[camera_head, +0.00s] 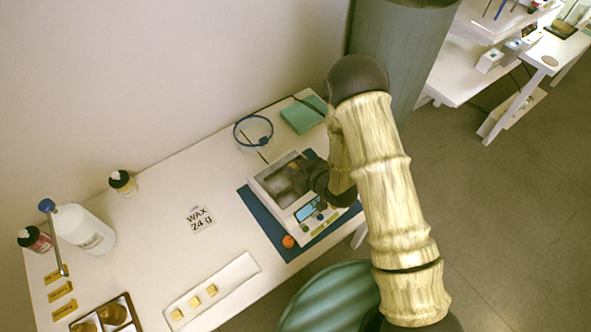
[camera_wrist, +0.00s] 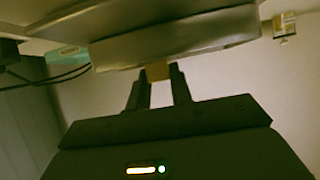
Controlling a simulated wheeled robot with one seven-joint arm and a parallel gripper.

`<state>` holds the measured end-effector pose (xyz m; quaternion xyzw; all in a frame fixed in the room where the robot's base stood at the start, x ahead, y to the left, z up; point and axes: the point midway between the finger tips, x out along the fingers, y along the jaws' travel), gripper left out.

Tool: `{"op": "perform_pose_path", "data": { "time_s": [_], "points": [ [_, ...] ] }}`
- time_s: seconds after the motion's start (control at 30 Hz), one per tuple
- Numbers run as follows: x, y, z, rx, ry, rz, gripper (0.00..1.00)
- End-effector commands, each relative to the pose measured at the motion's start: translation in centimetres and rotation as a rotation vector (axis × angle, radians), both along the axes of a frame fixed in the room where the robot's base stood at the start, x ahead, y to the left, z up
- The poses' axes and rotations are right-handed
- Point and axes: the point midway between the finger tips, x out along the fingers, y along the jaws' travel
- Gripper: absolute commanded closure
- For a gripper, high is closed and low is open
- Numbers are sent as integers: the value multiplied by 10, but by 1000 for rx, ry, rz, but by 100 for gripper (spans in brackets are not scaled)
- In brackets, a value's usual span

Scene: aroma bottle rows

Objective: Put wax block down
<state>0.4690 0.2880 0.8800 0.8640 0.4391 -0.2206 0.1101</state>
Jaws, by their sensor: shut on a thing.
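My gripper (camera_wrist: 158,82) is shut on a small tan wax block (camera_wrist: 157,71) in the wrist view; the block shows between the two dark fingertips. A broad metallic plate (camera_wrist: 180,40) lies just beyond the block, and I cannot tell whether they touch. In the head view my dark wrist reaches over the weighing scale (camera_head: 306,213), and the held block cannot be made out there. The scale stands on a blue mat (camera_head: 262,222). Several pale yellow wax blocks (camera_head: 194,301) lie on a long white tray (camera_head: 236,275).
A "WAX 24 g" card (camera_head: 200,220) lies on the white table (camera_head: 150,235). An orange cap (camera_head: 288,241) is by the scale's front corner. A blue ring (camera_head: 253,131), teal box (camera_head: 303,115), white bottle (camera_head: 88,232) and brown jar (camera_head: 123,183) stand around. The table's middle is mostly clear.

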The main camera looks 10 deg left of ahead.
Motion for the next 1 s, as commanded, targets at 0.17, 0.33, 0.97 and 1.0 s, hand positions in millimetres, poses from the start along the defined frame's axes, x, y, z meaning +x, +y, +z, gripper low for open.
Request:
{"op": "perform_pose_path", "data": {
  "time_s": [0.17, 0.33, 0.97, 1.0],
  "points": [
    [0, 0, -19, -1, 1, 0, 99],
    [0, -1, -21, 0, 0, -1, 99],
    [0, -1, -23, -1, 1, -2, 69],
    [0, -1, -21, -1, 1, -2, 69]
  ]
}}
